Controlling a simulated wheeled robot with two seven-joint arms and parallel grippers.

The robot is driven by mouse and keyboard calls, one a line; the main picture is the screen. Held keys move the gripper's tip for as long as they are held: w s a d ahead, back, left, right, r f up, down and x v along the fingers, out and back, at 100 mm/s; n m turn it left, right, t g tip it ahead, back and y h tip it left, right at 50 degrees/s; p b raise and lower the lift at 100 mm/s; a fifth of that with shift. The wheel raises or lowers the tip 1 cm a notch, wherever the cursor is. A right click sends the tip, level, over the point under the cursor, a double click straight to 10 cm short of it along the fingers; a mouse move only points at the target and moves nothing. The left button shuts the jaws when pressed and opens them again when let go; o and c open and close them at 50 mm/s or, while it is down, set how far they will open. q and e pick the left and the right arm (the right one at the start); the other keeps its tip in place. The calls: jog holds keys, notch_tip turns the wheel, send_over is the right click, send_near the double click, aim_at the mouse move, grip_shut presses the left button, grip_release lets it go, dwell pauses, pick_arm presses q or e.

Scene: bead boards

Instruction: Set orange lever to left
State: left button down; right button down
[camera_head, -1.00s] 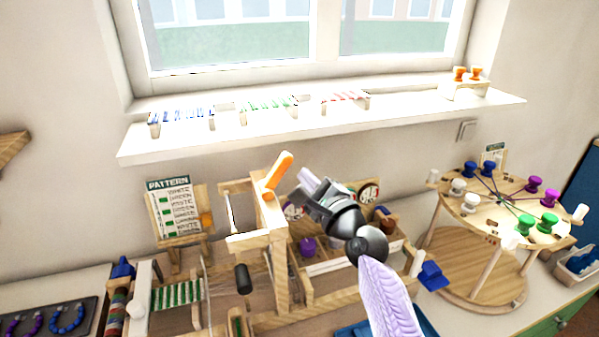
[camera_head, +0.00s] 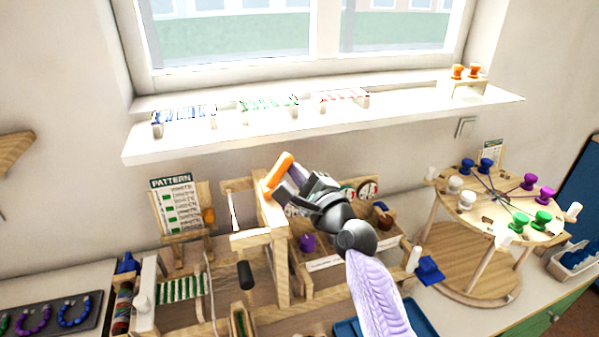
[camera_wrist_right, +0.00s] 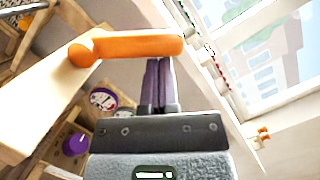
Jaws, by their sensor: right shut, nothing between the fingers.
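The orange lever (camera_head: 278,173) sits on top of the wooden loom frame (camera_head: 270,215) and tilts up to the right in the head view. In the right wrist view the lever (camera_wrist_right: 135,46) lies across the picture, with its round pivot end at the left on the wooden beam (camera_wrist_right: 45,85). My right gripper (camera_head: 284,190) is shut and empty. Its fingertips (camera_wrist_right: 158,62) are right by the lever's free end, on its right side in the head view; I cannot tell if they touch. My left gripper is not in view.
A pattern card (camera_head: 178,207) stands left of the loom. Right of it is a compartment box with a purple knob (camera_head: 307,242). A round wooden stand with colored knobs (camera_head: 500,200) is at the right. The white windowsill (camera_head: 320,120) runs behind.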

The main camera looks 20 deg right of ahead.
jog(key=a+r+n+p, duration=0.1)
jog(key=n+p, duration=0.2)
jog(key=p, duration=0.1)
jog(key=a+r+n+g+p, duration=0.1)
jog(key=a+n+p, duration=0.1)
jog(key=n+p, duration=0.1)
jog(key=a+r+n+g+p, duration=0.1)
jog(key=n+p, duration=0.2)
jog(key=p, duration=0.1)
jog(key=shift+a+r+n+p, duration=0.25)
jog(key=shift+a+n+p, duration=0.1)
jog(key=shift+n+p, duration=0.05)
jog(key=shift+s+a+n+g+h+p, duration=0.1)
jog(key=shift+a+n+g+h+p, duration=0.2)
jog(key=shift+a+n+p, duration=0.5)
jog(key=shift+a+f+n+p, duration=0.25)
jog(key=shift+n+p, duration=0.55)
jog(key=shift+n, duration=0.1)
